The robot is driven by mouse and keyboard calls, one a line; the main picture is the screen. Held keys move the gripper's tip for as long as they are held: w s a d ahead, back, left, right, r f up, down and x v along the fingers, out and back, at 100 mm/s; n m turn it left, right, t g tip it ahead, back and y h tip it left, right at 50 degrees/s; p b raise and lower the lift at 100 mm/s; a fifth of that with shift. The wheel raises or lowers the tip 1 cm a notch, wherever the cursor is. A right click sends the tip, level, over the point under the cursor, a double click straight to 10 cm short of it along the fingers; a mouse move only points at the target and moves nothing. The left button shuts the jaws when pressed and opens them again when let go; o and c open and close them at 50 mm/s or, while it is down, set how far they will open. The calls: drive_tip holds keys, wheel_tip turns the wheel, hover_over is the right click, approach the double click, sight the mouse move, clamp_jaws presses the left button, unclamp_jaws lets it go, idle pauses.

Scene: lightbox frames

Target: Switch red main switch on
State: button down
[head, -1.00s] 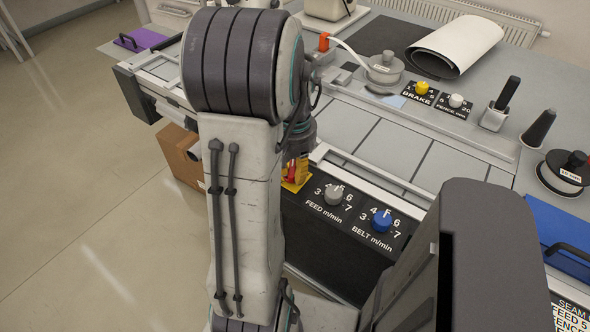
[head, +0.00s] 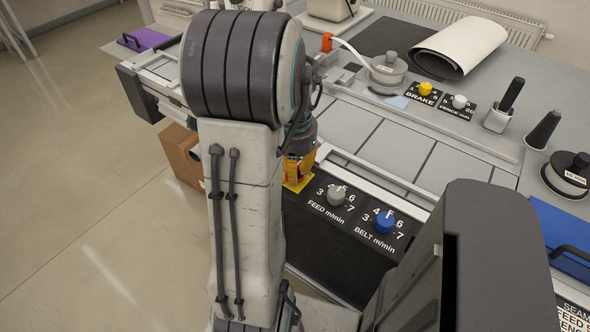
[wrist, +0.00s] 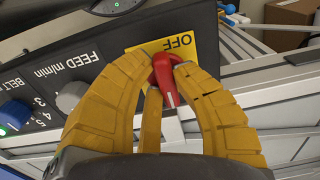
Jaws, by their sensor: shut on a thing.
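The red main switch (wrist: 163,72) is a red handle with a white line, on a yellow plate (wrist: 186,44) marked OFF in the wrist view. The lettering appears upside down there. My gripper (wrist: 166,78) has its yellow fingers closed around the red handle. The handle's white line points down in the wrist picture. In the head view my gripper (head: 300,164) is at the left end of the dark control panel, above the yellow plate (head: 298,185). My arm and fingers hide most of the switch there.
A grey FEED knob (head: 337,195) and a blue BELT knob (head: 384,221) sit on the panel to the right of the switch. A cardboard box (head: 180,157) stands on the floor to the left. The bench top with its yellow BRAKE knob (head: 425,89) lies behind.

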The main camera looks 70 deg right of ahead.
drive_tip(key=shift+f, duration=0.1)
drive_tip(key=c, duration=1)
unclamp_jaws()
wheel_tip(320, 180, up, 12)
drive_tip(key=shift+r, duration=0.1)
idle(0.7)
